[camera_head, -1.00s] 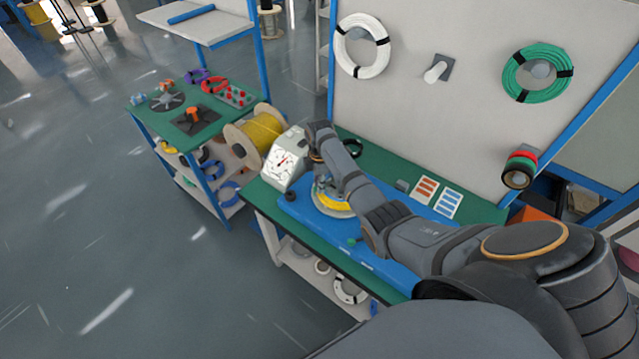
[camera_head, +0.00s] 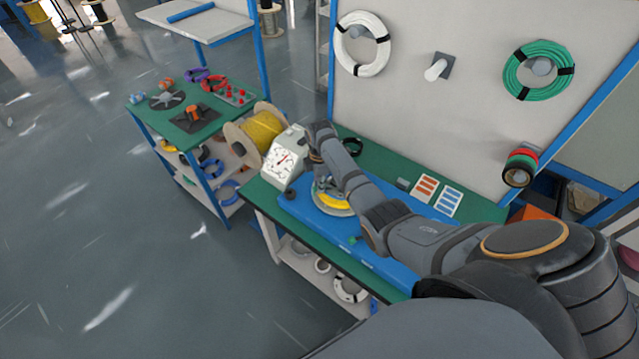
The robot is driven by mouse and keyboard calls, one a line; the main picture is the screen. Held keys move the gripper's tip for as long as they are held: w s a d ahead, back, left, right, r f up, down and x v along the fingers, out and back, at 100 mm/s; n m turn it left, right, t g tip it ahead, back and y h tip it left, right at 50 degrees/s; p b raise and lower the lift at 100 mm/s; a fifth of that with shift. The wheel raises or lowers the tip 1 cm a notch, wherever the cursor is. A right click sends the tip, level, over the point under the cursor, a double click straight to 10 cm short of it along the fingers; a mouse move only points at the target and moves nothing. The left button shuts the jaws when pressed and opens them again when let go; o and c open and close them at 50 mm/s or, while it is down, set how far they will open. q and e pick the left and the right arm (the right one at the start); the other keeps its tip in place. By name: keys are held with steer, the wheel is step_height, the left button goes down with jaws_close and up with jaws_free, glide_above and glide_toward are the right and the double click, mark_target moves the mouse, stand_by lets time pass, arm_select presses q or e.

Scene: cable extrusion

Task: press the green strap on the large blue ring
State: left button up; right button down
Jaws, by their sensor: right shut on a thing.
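My right arm reaches across the green-topped workbench from the lower right. My right gripper (camera_head: 322,181) points down at the round grey and yellow piece (camera_head: 335,201) on the blue mat. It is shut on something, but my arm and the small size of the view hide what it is. A small green piece (camera_head: 352,240) lies near the mat's front edge; I cannot tell if it is the green strap. I cannot make out a large blue ring at the gripper. My left gripper is not in view.
A dial scale (camera_head: 284,158) stands left of my wrist. A yellow cable spool (camera_head: 262,131) is behind it. Orange and white label cards (camera_head: 425,188) lie on the bench. White (camera_head: 349,60) and green (camera_head: 512,68) coils hang on the back panel. Blue coils (camera_head: 229,193) sit on the side cart.

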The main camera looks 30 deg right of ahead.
steer(key=shift+s+f, duration=0.15)
steer(key=shift+f, duration=0.05)
stand_by(0.7)
steer(key=c, duration=1.2)
jaws_free()
steer(key=shift+r, duration=0.15)
step_height(320, 180, up, 8)
steer(key=p, duration=0.8)
steer(key=shift+p, duration=0.35)
